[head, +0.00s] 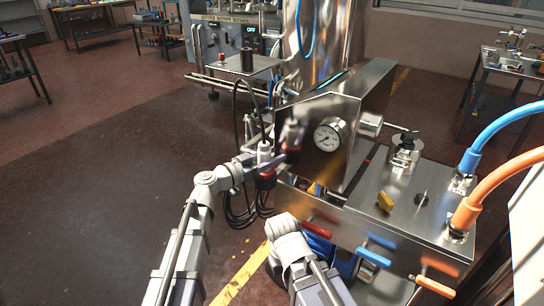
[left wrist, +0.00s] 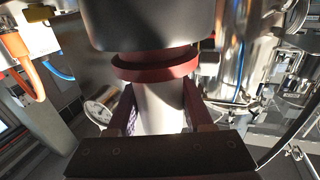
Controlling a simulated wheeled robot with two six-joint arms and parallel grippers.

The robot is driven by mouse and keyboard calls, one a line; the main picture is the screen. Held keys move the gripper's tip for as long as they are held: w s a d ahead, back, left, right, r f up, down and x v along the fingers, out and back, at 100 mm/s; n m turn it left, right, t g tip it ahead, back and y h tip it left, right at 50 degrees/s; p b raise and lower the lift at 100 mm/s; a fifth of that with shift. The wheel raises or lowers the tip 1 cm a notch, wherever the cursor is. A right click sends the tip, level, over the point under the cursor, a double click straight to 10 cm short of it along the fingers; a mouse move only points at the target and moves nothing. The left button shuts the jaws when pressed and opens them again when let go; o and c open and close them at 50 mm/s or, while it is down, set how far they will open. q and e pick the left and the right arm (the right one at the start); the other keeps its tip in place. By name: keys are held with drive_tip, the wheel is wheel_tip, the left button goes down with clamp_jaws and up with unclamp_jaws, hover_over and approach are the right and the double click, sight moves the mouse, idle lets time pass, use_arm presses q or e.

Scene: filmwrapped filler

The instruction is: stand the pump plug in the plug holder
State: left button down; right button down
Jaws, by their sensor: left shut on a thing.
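My left gripper (head: 268,164) is in front of the steel machine, left of its pressure gauge. Its two reddish fingers, seen close up in the left wrist view (left wrist: 158,112), are shut on the pale shaft of the pump plug (left wrist: 155,92). Above the fingers the plug has a red ring and a wide dark body. In the head view the plug (head: 265,180) is small and partly covered by the gripper. I cannot clearly make out the plug holder. My right arm comes in at the bottom, and its gripper does not show.
Black cable loops (head: 238,212) hang beside my left gripper.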

sight(259, 163)
use_arm(q)
drive_tip(key=shift+f+b, duration=0.25)
drive_tip(key=shift+b, duration=0.05)
idle(0.9)
drive_tip(key=shift+c, duration=1.1)
unclamp_jaws()
drive_tip(key=v, duration=0.7)
drive_tip(key=shift+s+a, duration=0.25)
drive_tip(key=shift+a, duration=0.05)
drive_tip(key=shift+a, duration=0.1)
